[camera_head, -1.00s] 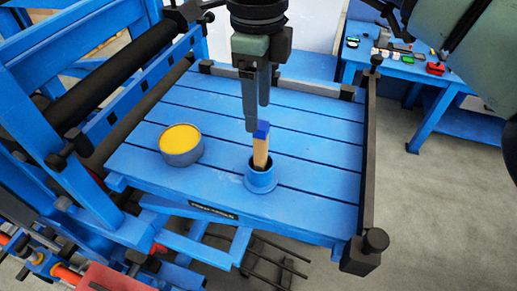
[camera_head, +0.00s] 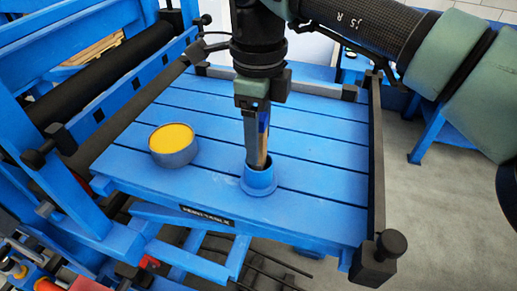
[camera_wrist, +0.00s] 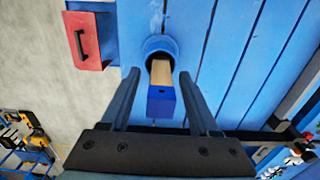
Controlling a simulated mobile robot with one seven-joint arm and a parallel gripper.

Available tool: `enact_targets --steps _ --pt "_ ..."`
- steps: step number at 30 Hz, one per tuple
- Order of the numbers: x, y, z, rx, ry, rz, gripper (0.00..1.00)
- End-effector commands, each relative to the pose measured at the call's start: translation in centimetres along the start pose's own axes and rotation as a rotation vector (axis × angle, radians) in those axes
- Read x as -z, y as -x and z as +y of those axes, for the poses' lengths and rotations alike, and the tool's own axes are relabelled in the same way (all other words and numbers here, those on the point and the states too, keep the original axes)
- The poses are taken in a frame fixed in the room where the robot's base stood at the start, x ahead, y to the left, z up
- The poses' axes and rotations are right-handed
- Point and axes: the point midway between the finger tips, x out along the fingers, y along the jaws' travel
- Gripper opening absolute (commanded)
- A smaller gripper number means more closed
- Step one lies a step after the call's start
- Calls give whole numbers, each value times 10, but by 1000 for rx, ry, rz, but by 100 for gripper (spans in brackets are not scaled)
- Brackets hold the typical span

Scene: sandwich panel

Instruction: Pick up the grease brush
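The grease brush (camera_head: 264,145) stands in a blue cup (camera_head: 260,183) on the slatted blue table, its wooden handle with a blue end pointing up. In the wrist view the brush (camera_wrist: 161,95) lies between the two fingers of my gripper (camera_wrist: 160,74), with a gap on each side. My gripper (camera_head: 256,160) is open and points down, its fingertips just above the cup rim. In the head view a finger partly hides the handle. The brush's lower end is hidden inside the cup (camera_wrist: 152,45).
A round grey tin with yellow content (camera_head: 173,152) stands left of the cup. A black roller frame borders the table's left, and a dark rail (camera_head: 376,170) its right. A red box (camera_wrist: 88,42) shows in the wrist view. The slats behind the cup are clear.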

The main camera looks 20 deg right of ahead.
Motion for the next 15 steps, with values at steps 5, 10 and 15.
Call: enact_targets --steps 5,10,15 --pt "0 0 0 0 0 0 27" --pt "0 0 0 0 0 0 0" --pt "0 0 0 0 0 0 0"
